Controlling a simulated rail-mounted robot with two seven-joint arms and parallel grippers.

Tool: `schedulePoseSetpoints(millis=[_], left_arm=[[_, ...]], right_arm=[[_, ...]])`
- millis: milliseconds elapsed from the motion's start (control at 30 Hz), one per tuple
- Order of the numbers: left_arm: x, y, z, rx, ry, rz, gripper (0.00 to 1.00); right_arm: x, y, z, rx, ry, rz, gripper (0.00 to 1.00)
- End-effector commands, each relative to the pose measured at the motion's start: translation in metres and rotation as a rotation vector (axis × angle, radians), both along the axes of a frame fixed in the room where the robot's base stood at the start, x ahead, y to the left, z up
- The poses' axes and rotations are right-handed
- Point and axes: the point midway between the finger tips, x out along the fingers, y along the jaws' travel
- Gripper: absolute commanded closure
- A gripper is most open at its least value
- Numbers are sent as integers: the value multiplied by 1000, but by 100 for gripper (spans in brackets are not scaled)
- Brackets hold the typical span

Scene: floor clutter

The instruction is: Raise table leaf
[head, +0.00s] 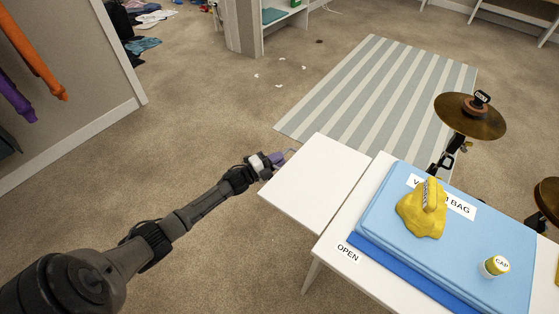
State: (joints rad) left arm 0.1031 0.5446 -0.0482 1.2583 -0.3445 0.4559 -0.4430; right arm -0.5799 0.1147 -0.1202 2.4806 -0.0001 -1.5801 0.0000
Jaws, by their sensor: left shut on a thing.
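The white table leaf (316,183) sticks out from the left side of the white table (333,238) and looks about level with its top. A dark seam runs between leaf and table. My left gripper (279,160) is at the leaf's outer left edge, near its far corner, and is shut on that edge. The fingertips are small and partly hidden at the edge. My right gripper is out of the picture.
On the table lie a blue vacuum bag (385,207), a yellow bag or cloth piece (421,217) and a yellow cap (495,265). A cymbal stand (470,116) stands behind.

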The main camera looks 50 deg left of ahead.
Motion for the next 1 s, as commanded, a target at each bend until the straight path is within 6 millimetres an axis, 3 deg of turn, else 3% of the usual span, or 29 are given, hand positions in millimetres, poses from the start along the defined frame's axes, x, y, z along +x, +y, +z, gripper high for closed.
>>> schedulePoseSetpoints(millis=[33,200,767,800,1000], left_arm=[[0,0,10,15,2,-1,100],[0,0,18,57,11,1,100],[1,-1,26,74,2,-4,100],[1,-1,26,74,2,-4,82],[1,-1,25,76,4,-2,63]], right_arm=[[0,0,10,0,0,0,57],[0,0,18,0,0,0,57],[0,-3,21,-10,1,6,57],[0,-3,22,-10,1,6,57],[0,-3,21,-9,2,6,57]])
